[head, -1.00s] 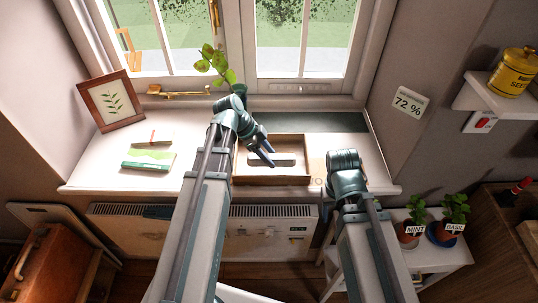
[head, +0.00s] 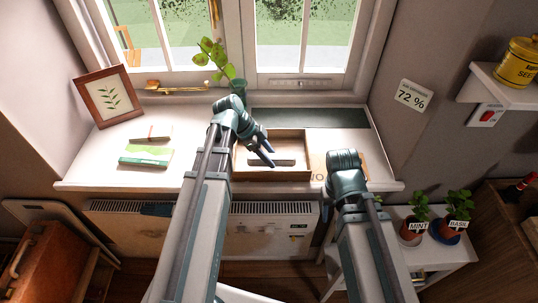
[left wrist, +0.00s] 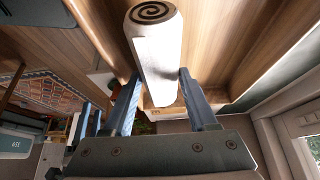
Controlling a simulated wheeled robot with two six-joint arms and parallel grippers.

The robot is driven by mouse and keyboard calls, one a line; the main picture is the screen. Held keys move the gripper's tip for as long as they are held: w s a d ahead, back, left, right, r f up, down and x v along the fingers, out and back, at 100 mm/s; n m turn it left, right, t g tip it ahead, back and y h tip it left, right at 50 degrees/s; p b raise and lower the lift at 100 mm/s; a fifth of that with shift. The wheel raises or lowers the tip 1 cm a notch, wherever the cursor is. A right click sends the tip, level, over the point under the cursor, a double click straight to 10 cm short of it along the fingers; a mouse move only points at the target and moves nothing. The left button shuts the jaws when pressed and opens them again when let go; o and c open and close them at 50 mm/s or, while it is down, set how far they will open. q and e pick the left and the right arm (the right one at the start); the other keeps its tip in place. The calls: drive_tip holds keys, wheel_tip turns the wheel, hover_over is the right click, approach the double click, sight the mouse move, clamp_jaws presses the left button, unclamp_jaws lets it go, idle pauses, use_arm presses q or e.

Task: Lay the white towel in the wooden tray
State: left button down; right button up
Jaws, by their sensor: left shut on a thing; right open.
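The wooden tray (head: 272,176) lies on the white windowsill, below the window. The white towel (head: 287,159) is a roll inside the tray's outline. In the left wrist view the towel (left wrist: 155,45) shows a dark spiral at its end and lies between my two fingers. My left gripper (head: 265,152) is over the tray, shut on the towel. The left wrist view shows its blue fingers (left wrist: 160,100) on either side of the roll. I cannot tell whether the towel touches the tray floor. My right gripper (head: 345,172) is right of the tray, open; its fingertips are hidden behind the wrist.
Green and white books (head: 147,157) and a framed leaf picture (head: 108,98) are on the left of the sill. A plant in a vase (head: 232,90) stands behind my left wrist. Potted herbs (head: 412,232) stand on a low white table at right.

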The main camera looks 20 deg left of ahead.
use_arm(q)
drive_tip(key=shift+f+b, duration=0.7)
drive_tip(key=shift+f, duration=0.05)
drive_tip(key=shift+c, duration=0.6)
unclamp_jaws()
drive_tip(key=p+v, duration=1)
drive_tip(key=v, duration=0.2)
drive_tip(key=shift+r+p, duration=0.2)
drive_tip(key=shift+p, duration=0.2)
drive_tip(key=shift+p+v, duration=0.65)
drive_tip(key=shift+v, duration=0.15)
drive_tip(key=shift+f, duration=0.1)
drive_tip(key=s+d+n+g+y, duration=0.1)
drive_tip(key=s+d+n+y, duration=0.2)
drive_tip(key=d, duration=0.6)
drive_tip(key=s+d+f+n+y+p, duration=0.1)
drive_tip(key=s+d+n+y, duration=0.3)
drive_tip(key=s+d+n, duration=0.4)
drive_tip(key=shift+s+d+g, duration=0.4)
drive_tip(key=shift+s, duration=0.25)
